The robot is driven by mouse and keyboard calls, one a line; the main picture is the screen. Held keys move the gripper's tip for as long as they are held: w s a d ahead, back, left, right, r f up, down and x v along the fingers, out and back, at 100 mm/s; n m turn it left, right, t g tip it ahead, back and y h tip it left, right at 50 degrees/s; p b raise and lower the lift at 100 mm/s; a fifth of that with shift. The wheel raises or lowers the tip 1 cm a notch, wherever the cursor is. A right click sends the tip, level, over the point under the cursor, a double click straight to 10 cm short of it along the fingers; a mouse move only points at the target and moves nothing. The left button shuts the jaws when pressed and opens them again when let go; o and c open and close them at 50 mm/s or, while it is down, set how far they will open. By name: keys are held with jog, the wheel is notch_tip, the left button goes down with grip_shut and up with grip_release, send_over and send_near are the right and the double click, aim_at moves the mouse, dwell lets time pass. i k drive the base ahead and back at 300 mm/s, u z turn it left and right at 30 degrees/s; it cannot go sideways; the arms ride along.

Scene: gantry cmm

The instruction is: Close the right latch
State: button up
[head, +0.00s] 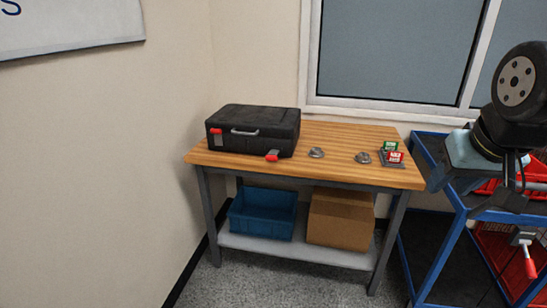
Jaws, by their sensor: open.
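A black hard case (255,128) with a grey front handle (245,132) lies on the wooden workbench, its lid down. Its right latch (272,156), red-tipped, sticks out low at the front right, swung away from the case. The left latch (216,131), also red, sits higher at the front left, near the lid seam. My arm is at the right edge of the picture, far from the case. My gripper (510,198) seems to be the dark end low on that arm, open and empty; its fingers are hard to make out.
Two round metal pieces (316,152) (362,157) and a small stand with green and red blocks (393,153) are on the bench (335,132). A blue bin (263,212) and cardboard box (340,217) sit below. A blue cart (440,260) with red baskets stands right.

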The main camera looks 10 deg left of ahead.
aim_at(272, 156)
jog(key=z, duration=0.1)
jog(key=i, duration=1)
jog(key=u, duration=0.1)
